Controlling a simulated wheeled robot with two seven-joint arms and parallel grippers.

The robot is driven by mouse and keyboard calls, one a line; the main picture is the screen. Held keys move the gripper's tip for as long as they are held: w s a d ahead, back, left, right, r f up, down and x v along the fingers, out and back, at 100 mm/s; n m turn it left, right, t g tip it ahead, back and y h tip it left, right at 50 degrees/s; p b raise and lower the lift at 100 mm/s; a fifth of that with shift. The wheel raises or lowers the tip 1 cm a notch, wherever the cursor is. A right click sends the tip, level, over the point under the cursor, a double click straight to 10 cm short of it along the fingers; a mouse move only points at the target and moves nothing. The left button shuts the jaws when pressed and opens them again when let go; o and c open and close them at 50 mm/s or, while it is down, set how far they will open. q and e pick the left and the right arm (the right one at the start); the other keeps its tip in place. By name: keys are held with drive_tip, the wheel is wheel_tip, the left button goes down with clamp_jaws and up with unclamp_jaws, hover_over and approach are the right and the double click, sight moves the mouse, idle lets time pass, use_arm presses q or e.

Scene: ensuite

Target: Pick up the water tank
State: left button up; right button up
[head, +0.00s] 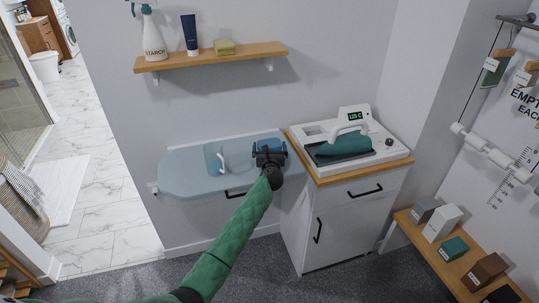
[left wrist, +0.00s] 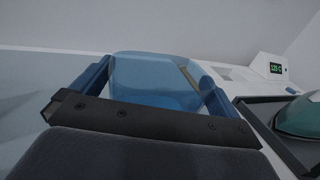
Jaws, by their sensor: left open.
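The water tank is a translucent blue, rounded block that shows in the left wrist view (left wrist: 155,85). It sits between the two blue fingers of my open left gripper (head: 269,152), with a finger on each side. I cannot tell whether the fingers touch it. In the head view the gripper is over the right end of the pale blue ironing board (head: 185,178) and hides most of the tank. My right gripper is not in view.
A light blue jug with a white handle (head: 213,160) stands on the board left of my gripper. A steam station (head: 312,138) with a teal iron (head: 343,145) is on a cabinet to the right. A wall shelf (head: 210,56) hangs above.

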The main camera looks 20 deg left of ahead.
use_arm(q)
drive_tip(key=c, duration=1)
drive_tip(key=shift+r, duration=0.1)
